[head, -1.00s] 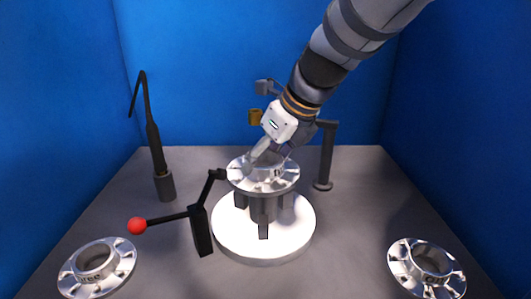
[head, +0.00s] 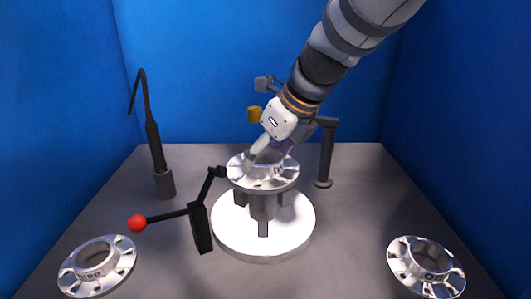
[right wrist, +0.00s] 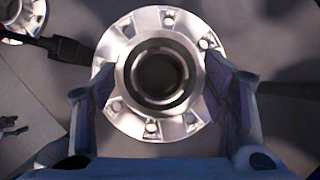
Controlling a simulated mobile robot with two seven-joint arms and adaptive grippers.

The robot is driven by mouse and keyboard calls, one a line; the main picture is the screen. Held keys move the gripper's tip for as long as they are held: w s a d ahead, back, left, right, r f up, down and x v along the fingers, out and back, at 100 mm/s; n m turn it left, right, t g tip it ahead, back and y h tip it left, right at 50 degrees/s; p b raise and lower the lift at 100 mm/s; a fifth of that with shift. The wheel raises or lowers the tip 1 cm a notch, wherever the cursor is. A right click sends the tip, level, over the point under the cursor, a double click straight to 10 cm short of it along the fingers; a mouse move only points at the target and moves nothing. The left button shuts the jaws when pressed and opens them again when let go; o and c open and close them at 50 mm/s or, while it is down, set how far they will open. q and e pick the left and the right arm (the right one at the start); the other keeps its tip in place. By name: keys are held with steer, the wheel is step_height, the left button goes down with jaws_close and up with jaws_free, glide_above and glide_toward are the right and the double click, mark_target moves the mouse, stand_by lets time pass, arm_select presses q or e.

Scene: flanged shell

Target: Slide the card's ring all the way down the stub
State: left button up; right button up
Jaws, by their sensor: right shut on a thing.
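A shiny metal flanged ring (head: 284,182) sits level above a grey stand (head: 262,208) on a white round base (head: 290,238). My right gripper (head: 268,156) reaches down from the upper right and is shut on this ring's raised collar. In the right wrist view, my right gripper's (right wrist: 162,84) two fingers flank the collar, and the ring (right wrist: 118,62) shows bolt holes around a dark centre. The stub is hidden by the ring, so how far down the ring sits cannot be told. No card is readable. My left gripper is out of view.
Two similar flanged rings lie at the front left (head: 120,268) and front right (head: 402,262), with lettering on their collars. A black lever with a red ball (head: 137,223) stands left of the base. A thin dark lamp (head: 154,140) and a dark post (head: 326,155) stand behind.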

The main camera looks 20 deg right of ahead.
mark_target(267, 178)
steer(key=shift+f, duration=3.05)
stand_by(0.5)
steer(key=o, duration=1.9)
steer(key=shift+o, duration=0.6)
steer(key=shift+f, duration=0.1)
